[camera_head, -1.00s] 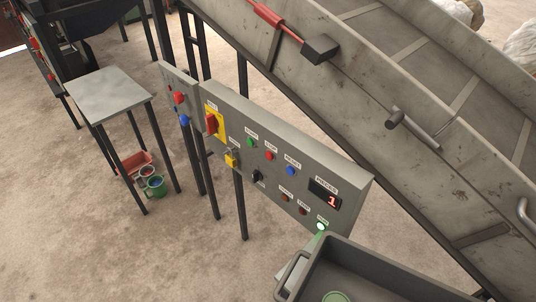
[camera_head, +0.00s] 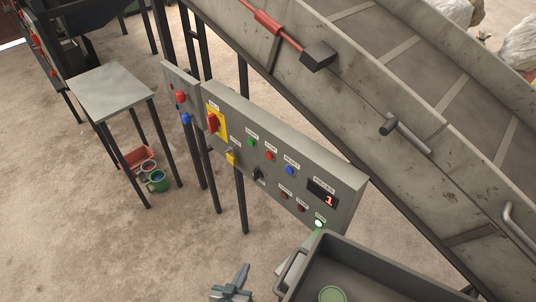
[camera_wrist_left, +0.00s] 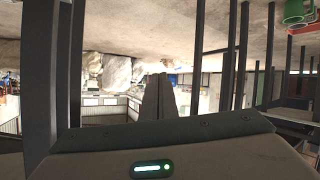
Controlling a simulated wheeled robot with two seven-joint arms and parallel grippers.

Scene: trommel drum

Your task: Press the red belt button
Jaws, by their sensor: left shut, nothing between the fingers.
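A long grey control panel (camera_head: 340,180) stands in the middle of the head view. It carries a green button (camera_head: 251,143), a red button (camera_head: 269,156) and a blue button (camera_head: 290,171) in a row; their labels are too small to read surely. A smaller box at its left end has another red button (camera_head: 181,97) and a blue knob (camera_head: 185,119). I cannot tell which red button is the belt one. My left gripper (camera_head: 243,271) is at the bottom edge, below and apart from the panel. Its fingers are shut and empty in the left wrist view (camera_wrist_left: 158,80). My right gripper is not seen.
A lit green lamp (camera_head: 319,223) is at lower right. A dark bin (camera_head: 380,262) stands close in front. The conveyor (camera_head: 400,100) rises behind.

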